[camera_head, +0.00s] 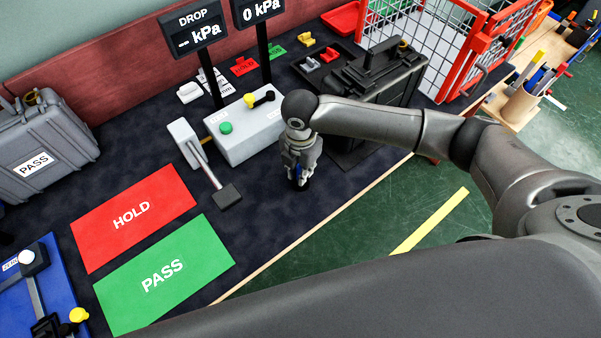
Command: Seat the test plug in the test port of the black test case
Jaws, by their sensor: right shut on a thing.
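The black test case (385,86) stands at the back right of the dark bench, closed, with its handle on top. A small brass-coloured fitting (403,46) shows on its top; I cannot tell whether it is the test port. My right gripper (298,180) points down over the bench mat, left of and in front of the case and apart from it. It is shut on a small dark thing with a blue part, probably the test plug, mostly hidden by the fingers. I cannot tell whether it touches the mat. My left gripper is not in view.
A light grey control box (245,137) with a green button stands behind the gripper, with a lever clamp (205,165) to its left. Red HOLD (105,228) and green PASS (185,293) mats lie left. A grey case (62,128) and red wire cage (450,75) flank the bench.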

